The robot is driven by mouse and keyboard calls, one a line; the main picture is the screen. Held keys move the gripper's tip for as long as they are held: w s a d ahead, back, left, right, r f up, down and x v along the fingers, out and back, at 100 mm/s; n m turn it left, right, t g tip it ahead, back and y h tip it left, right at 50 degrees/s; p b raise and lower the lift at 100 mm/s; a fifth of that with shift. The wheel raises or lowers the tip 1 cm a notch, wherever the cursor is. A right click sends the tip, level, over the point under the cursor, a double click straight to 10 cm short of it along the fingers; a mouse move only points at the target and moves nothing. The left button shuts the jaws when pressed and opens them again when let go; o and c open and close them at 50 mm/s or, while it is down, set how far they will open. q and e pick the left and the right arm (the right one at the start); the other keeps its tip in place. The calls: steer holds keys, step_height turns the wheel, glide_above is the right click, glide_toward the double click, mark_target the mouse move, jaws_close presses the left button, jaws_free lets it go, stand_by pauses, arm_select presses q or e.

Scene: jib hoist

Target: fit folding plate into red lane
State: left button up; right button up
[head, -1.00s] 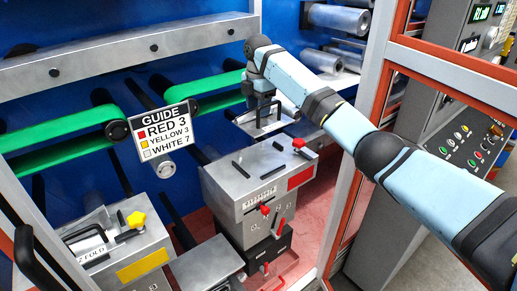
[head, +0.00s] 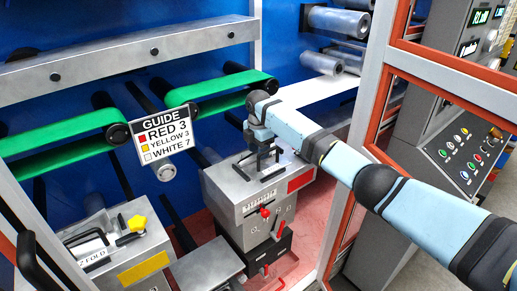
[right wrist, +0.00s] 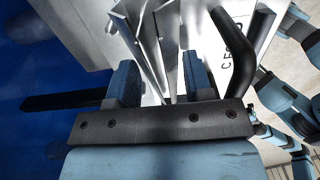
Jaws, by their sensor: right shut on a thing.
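The red-lane station (head: 222,178) is a grey metal box with a red label (head: 300,181), a front scale and a red pointer (head: 265,212). My right gripper (head: 268,162) is low over its top. It is shut on the folding plate (head: 285,168), a bright metal piece partly hidden by the gripper. In the right wrist view the bent metal plate (right wrist: 152,60) stands between the fingers, with lettering starting "C" beside it. I cannot tell whether the plate is seated in the lane. My left gripper is not in view.
A yellow-label station (head: 142,267) with a yellow knob and "Z FOLD" plate stands at lower left. A guide sign (head: 163,139) reads red 3, yellow 3, white 7. Green belts (head: 60,130) run behind. An orange-grey frame post (head: 372,100) stands close beside my right arm.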

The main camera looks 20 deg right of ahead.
steer(key=o, duration=1.3)
step_height(320, 180, up, 12)
steer(key=shift+r+b, duration=0.1)
steer(key=shift+b, duration=0.25)
steer(key=shift+s, duration=0.1)
